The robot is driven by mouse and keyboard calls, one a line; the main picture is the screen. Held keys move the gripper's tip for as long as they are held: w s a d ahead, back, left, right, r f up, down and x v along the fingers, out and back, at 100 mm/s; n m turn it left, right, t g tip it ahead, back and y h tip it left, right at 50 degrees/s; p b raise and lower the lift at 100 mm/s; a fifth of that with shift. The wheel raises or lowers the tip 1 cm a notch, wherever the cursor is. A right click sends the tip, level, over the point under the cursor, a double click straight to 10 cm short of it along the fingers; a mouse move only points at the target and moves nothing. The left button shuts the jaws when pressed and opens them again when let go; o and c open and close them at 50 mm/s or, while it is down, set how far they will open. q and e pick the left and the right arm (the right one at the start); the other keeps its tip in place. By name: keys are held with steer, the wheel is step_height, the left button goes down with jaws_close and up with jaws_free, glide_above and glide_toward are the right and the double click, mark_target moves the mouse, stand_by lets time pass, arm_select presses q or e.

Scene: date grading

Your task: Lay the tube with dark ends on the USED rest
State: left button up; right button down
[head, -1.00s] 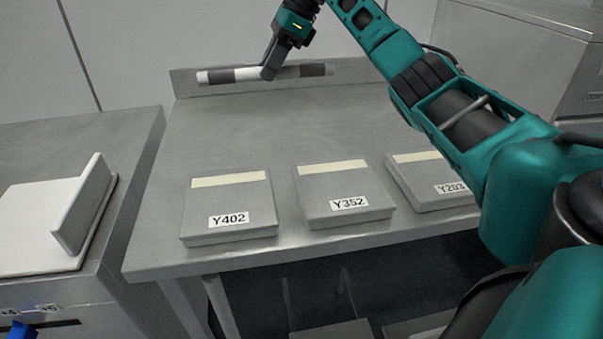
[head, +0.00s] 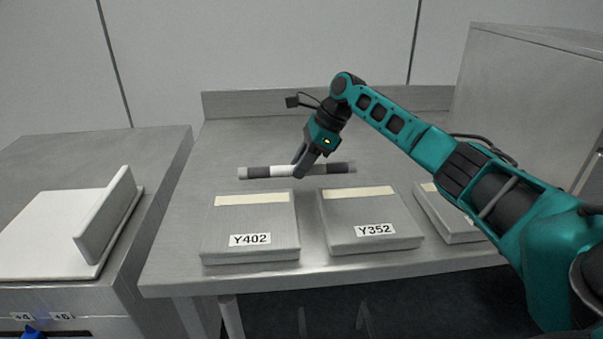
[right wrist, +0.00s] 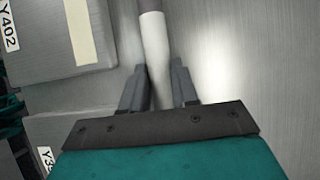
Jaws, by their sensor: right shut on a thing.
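The tube (head: 258,172) has a white middle, a dark band towards each end and grey tips. My right gripper (head: 299,164) is shut on it near the middle. The tube lies level, left to right, just behind the blocks marked Y402 (head: 225,226) and Y352 (head: 362,220), and seems held above the steel table (head: 230,150). In the right wrist view the tube's white part (right wrist: 154,45) runs between the two fingers (right wrist: 158,88). No rest marked USED can be read in these views. My left gripper is not in view.
A third block (head: 445,217) is partly hidden behind my right arm. A raised back edge (head: 250,103) closes the table. On the left, a white board with an upright wall (head: 105,215) stands on another counter.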

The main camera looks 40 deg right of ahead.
step_height(320, 180, down, 2)
steer(key=shift+f, duration=0.15)
steer(key=c, duration=0.9)
jaws_free()
steer(key=shift+o, duration=0.2)
